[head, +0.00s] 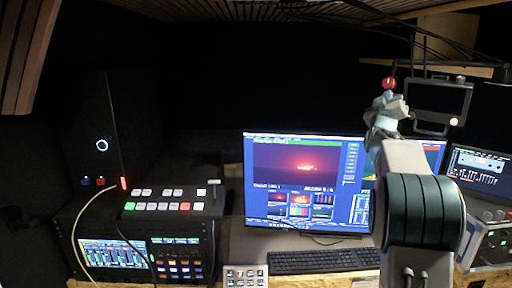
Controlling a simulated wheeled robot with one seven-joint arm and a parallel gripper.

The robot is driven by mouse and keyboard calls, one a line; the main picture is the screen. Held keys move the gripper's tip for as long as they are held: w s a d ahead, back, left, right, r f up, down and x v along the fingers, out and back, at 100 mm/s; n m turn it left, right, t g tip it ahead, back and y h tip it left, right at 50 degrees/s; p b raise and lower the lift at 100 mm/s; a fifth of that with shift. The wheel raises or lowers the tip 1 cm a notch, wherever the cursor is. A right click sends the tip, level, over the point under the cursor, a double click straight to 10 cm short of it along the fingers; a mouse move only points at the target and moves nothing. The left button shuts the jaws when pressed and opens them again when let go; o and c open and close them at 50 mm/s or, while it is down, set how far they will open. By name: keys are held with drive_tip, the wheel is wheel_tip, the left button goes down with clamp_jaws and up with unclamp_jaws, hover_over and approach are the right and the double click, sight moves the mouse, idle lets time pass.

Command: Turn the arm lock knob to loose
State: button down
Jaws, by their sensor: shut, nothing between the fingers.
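A small red round knob (389,83) shows at the upper right, beside the left edge of a small dark framed monitor. It looks like the arm lock knob; its setting is too small to read. My gripper (388,97) is just below the knob in the picture, at the end of my raised arm. Its fingers are small and partly hidden by my wrist. It is shut and empty. I cannot tell whether the fingertips touch the knob.
The small framed monitor (438,98) hangs right of the knob, with cables above. Below are a large screen (300,170), a keyboard (315,260), a switcher panel (165,203) at left and an audio screen (480,165) at right. Dark space lies left of my gripper.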

drive_tip(key=shift+s+d+r+b, duration=0.3)
drive_tip(key=shift+s+d+b, duration=0.15)
drive_tip(key=shift+b, duration=0.75)
drive_tip(key=shift+s+d+r+b, duration=0.3)
drive_tip(key=shift+r+b, duration=0.15)
drive_tip(key=shift+b, duration=0.1)
drive_tip(key=shift+s+d+f+b, duration=0.1)
drive_tip(key=shift+s+f+b, duration=0.2)
drive_tip(key=shift+b, duration=0.45)
drive_tip(key=s+a+b, duration=0.3)
drive_tip(key=s+a, duration=0.1)
drive_tip(key=shift+b, duration=0.35)
